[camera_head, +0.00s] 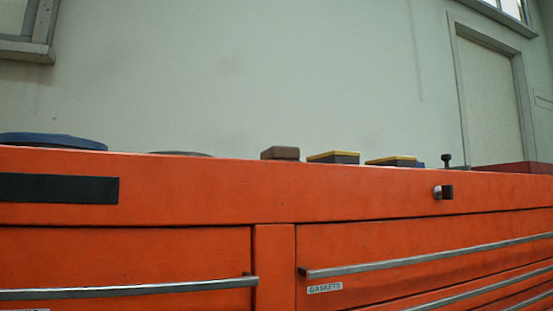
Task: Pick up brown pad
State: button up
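The brown pad (280,153) is a small block with rounded edges. It sits on top of the orange tool cabinet (200,185), near the middle of the view, seen almost edge-on from the front. The cabinet's front edge hides its base. Nothing is touching it from above. My gripper is not in view.
Two yellow-topped dark pads (333,157) (391,160) sit just right of the brown pad. A blue disc (52,141) and a flat grey disc (180,153) lie left. A dark knob-like piece (446,160) and a red object (512,168) are at right. Drawer handles (430,256) stick out.

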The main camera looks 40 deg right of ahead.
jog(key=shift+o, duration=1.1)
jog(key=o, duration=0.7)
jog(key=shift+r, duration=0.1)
